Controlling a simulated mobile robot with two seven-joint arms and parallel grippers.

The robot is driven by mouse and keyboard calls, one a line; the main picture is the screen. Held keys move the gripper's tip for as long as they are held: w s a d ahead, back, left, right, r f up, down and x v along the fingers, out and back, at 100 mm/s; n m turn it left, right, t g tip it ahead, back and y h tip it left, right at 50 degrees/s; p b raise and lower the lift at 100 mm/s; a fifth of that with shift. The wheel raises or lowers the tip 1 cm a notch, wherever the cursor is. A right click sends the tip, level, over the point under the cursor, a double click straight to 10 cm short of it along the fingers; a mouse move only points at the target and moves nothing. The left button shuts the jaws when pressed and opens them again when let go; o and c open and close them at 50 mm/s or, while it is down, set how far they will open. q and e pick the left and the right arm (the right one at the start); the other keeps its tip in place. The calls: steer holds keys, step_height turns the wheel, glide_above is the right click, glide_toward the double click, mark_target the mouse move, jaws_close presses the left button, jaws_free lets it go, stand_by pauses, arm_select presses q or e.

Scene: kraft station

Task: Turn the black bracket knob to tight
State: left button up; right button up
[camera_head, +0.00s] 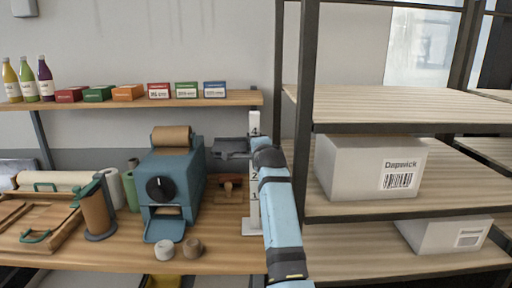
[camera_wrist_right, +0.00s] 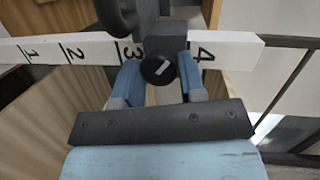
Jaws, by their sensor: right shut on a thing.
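The black bracket knob (camera_wrist_right: 158,68) is a round dial with a short white mark, slanted in the right wrist view. It sits on the black bracket (camera_wrist_right: 165,34), which is mounted on a white numbered post (camera_wrist_right: 232,53) near the 3 and 4. In the head view the bracket (camera_head: 230,147) juts left from the upright post (camera_head: 254,208). My right gripper (camera_wrist_right: 158,77) has its blue fingers on either side of the knob, shut on it. In the head view my right arm hides the knob. My left gripper is in neither view.
A blue machine (camera_head: 174,180) with a paper roll stands left of the post, and a wooden-handled stamp (camera_head: 229,186) lies behind. A dark shelf frame (camera_head: 302,110) with white boxes (camera_head: 368,166) stands close on the right. Small boxes (camera_head: 159,91) line the upper shelf.

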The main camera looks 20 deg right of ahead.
steer(key=o, duration=0.9)
